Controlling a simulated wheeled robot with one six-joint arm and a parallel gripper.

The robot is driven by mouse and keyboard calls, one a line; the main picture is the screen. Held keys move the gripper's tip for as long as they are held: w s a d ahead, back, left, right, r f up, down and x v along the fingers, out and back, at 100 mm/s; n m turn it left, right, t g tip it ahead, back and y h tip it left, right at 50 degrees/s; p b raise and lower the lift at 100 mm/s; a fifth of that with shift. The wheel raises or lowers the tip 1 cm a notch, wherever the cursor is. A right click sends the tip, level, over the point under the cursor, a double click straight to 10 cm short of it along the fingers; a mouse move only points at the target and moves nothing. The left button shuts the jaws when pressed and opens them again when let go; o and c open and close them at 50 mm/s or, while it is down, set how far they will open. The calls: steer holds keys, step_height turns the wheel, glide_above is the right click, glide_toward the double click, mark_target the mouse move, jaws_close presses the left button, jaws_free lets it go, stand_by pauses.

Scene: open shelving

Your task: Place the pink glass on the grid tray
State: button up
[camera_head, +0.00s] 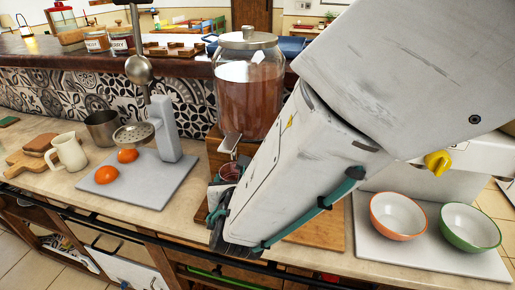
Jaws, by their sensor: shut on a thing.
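My gripper (217,197) is at the counter's front edge, below the drink dispenser, with my white arm coming down to it from the upper right. It is shut on the pink glass (230,172). The glass shows only as a small pinkish, see-through rim and upper part; its lower part is hidden by the gripper. The glass is just below the dispenser's tap. I cannot make out a grid tray; the area behind my arm is hidden.
The glass dispenser (248,95) with pink drink stands on a wooden stand. Left are a grey juicer board (150,183) with oranges, a metal cup (102,128) and a cream mug (69,152). Right are an orange bowl (397,217) and a green bowl (469,228) on a pale board.

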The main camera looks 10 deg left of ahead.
steer(key=shift+f, duration=0.6)
steer(key=shift+f, duration=0.15)
steer(key=o, duration=1.2)
steer(key=shift+r, duration=0.2)
steer(key=v, duration=1.2)
